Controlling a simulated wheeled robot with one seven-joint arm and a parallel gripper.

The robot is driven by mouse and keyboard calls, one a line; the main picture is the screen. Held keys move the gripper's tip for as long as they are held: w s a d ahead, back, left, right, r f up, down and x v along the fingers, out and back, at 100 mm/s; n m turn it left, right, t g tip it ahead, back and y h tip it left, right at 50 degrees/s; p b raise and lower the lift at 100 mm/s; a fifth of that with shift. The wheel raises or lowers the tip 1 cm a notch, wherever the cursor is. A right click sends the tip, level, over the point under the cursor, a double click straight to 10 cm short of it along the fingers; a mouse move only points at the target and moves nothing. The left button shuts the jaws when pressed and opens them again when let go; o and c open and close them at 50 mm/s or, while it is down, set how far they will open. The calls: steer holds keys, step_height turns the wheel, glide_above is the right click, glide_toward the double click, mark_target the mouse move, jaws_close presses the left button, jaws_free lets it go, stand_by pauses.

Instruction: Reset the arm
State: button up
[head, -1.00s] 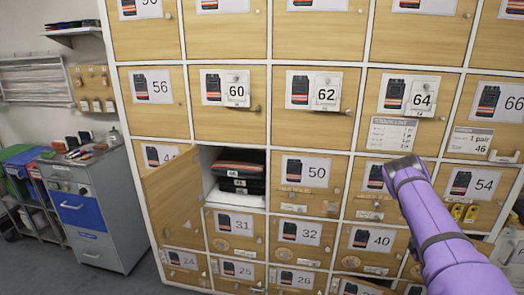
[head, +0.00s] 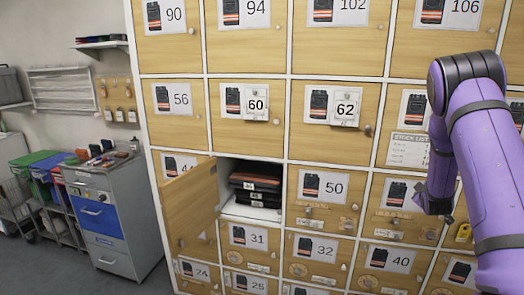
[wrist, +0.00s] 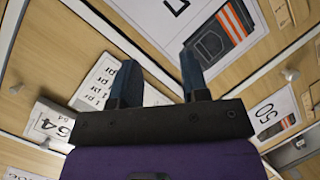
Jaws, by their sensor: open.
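My purple arm (head: 485,150) stands at the right of the head view, bent at a dark elbow, its forearm hanging down in front of the lockers. In the wrist view my gripper (wrist: 158,66) is open, with two dark blue fingers apart and nothing between them. Wooden locker doors with picture labels lie beyond the fingers. In the head view the fingers cannot be made out.
One locker door (head: 190,208) stands open at left centre, showing folded dark garments (head: 256,184) inside. A grey drawer cabinet (head: 112,222) with items on top stands left. A stock list (head: 408,150) hangs right. The floor at lower left is clear.

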steer(key=s+a+r+m+g+y, duration=0.2)
steer(key=s+a+r, duration=0.5)
steer(key=a+r, duration=0.35)
steer(key=s+a+r+m+g+y, duration=0.1)
steer(key=s+a+r+m+y, duration=0.15)
steer(key=s+a+r, duration=0.6)
steer(key=s+a+r+g+y, duration=0.1)
steer(key=s+a+r, duration=0.1)
steer(key=s+a, duration=0.3)
steer(key=s+a+r+g+y, duration=0.1)
steer(key=s+a, duration=0.5)
steer(key=s, duration=0.7)
steer(key=s+a+r+g+y, duration=0.1)
steer(key=s+a+r+g, duration=0.1)
steer(key=s+a, duration=0.3)
steer(key=s+r+m, duration=0.1)
steer(key=s, duration=0.3)
steer(key=shift+s+a+r, duration=0.15)
steer(key=shift+a+r, duration=0.15)
steer(key=shift+a, duration=0.05)
